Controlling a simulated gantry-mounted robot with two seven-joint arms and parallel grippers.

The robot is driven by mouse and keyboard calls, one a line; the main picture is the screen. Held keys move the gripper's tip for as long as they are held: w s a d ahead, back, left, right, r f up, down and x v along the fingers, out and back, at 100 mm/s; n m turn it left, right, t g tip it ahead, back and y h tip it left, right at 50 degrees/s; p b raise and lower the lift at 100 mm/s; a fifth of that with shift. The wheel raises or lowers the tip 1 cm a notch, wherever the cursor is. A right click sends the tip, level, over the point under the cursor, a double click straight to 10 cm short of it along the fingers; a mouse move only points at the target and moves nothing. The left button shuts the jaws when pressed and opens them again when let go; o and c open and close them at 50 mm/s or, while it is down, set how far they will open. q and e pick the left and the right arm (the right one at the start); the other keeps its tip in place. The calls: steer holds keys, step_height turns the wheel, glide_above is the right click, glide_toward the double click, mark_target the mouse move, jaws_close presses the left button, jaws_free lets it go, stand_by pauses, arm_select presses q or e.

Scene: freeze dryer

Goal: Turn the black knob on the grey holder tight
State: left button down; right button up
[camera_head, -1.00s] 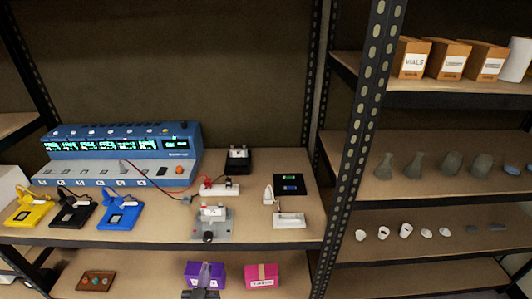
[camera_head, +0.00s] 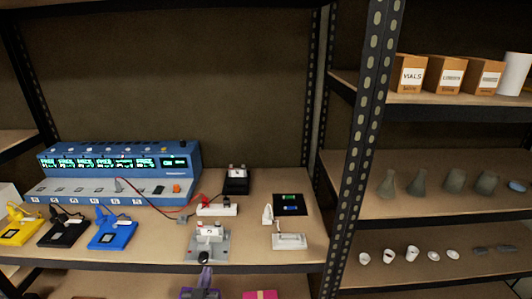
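The grey holder (camera_head: 222,247) stands near the front edge of the middle shelf, with a white labelled block (camera_head: 210,231) on it. The black knob (camera_head: 204,257) is at the holder's front, by the shelf edge. My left gripper (camera_head: 205,271) comes up from the bottom of the picture, just below and in front of the knob. It looks narrow and dark, and I cannot tell whether it touches the knob or how far its fingers are apart. My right gripper is not in view.
A blue device (camera_head: 120,160) with green displays stands behind. Yellow (camera_head: 20,230), black (camera_head: 62,230) and blue (camera_head: 113,233) units stand left. A white tray (camera_head: 290,241) is right of the holder. A metal post (camera_head: 365,150) stands further right. Purple and pink boxes are below.

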arm_select(q)
steer(key=shift+a+f, duration=0.2)
steer(key=shift+f, duration=0.2)
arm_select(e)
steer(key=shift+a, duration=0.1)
arm_select(q)
steer(key=shift+a+r+p, duration=0.1)
steer(key=shift+r+p, duration=0.1)
steer(key=shift+p, duration=0.25)
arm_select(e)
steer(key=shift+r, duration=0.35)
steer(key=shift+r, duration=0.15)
